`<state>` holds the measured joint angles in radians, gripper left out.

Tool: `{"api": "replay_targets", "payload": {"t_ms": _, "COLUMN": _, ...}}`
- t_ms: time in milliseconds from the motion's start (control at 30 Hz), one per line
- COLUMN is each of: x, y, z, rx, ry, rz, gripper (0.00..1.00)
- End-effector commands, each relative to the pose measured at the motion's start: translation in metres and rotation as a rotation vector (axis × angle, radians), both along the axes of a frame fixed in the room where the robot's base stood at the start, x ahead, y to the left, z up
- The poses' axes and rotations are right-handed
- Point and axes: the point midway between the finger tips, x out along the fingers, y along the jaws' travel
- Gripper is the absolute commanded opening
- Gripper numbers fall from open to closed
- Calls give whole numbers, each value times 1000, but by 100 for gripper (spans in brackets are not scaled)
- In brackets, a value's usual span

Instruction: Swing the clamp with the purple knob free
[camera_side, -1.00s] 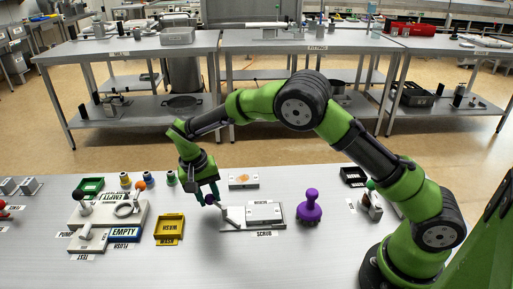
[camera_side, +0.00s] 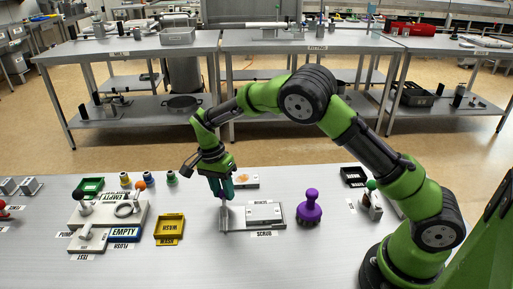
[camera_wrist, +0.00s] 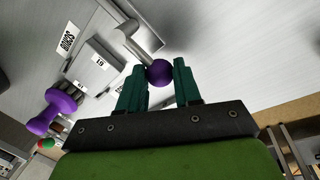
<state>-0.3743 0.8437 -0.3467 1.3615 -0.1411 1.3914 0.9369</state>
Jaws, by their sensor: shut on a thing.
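The clamp's purple knob (camera_wrist: 159,72) sits between my gripper's two dark green fingers in the wrist view. The clamp's pale metal arm (camera_wrist: 138,42) runs from the knob toward the scrub plate. In the side view my gripper (camera_side: 222,196) is shut on the knob at the left end of the scrub plate (camera_side: 238,229), and its fingers hide the knob there. A grey block (camera_side: 264,213) lies on the plate to the right of my gripper. Whether the clamp's arm still reaches over the block is hard to tell.
A purple-handled brush (camera_side: 310,207) stands right of the plate. A yellow wash tray (camera_side: 169,228) lies to the left, and a flat box with an orange mark (camera_side: 244,180) lies behind. The table in front of the plate is clear.

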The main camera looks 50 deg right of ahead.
Motion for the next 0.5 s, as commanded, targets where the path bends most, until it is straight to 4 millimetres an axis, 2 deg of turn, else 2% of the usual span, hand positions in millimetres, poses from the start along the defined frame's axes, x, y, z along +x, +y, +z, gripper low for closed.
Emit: {"api": "replay_targets", "payload": {"t_ms": 500, "x": -2, "y": -2, "z": 0, "rx": 1, "ry": 0, "rz": -53, "gripper": 0}}
